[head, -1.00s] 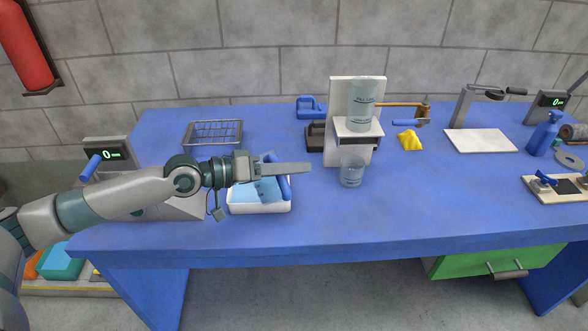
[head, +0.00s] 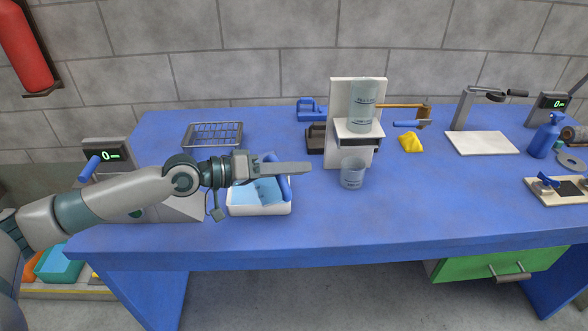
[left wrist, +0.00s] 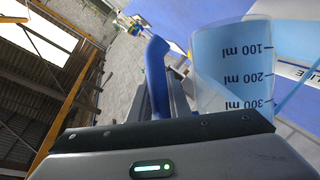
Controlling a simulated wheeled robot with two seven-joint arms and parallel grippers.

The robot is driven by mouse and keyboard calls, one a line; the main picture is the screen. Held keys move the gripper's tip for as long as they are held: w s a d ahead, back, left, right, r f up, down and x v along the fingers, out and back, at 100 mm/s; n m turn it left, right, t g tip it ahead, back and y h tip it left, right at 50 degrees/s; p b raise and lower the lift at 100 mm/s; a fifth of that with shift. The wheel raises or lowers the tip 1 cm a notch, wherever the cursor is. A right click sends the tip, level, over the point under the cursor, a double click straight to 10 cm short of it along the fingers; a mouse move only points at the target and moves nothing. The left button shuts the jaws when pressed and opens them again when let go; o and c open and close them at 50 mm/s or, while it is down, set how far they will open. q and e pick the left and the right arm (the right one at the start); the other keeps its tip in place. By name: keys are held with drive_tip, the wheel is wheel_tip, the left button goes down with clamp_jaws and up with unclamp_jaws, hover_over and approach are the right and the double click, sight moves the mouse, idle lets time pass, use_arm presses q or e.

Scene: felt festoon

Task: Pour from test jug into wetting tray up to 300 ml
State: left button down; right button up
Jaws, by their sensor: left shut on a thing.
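My left gripper (head: 290,168) is shut on the blue handle of the test jug (left wrist: 235,65), above the wetting tray. In the left wrist view the jug's clear wall shows upside-down marks of 100, 200 and 300 ml, with pale blue behind them. My right gripper is out of view.
A clear beaker (head: 352,173) stands right of the tray, before a white stand (head: 345,95) holding a clear cylinder (head: 362,105). A wire rack (head: 213,136) lies behind my arm. A scale (head: 107,152) stands at left.

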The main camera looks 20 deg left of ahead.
use_arm(q)
drive_tip(key=shift+r, duration=0.1)
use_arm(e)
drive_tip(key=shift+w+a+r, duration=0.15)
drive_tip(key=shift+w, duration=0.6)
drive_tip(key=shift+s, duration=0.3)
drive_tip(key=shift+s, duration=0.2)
use_arm(q)
drive_tip(key=shift+w+a+b, duration=0.1)
drive_tip(key=shift+b, duration=0.55)
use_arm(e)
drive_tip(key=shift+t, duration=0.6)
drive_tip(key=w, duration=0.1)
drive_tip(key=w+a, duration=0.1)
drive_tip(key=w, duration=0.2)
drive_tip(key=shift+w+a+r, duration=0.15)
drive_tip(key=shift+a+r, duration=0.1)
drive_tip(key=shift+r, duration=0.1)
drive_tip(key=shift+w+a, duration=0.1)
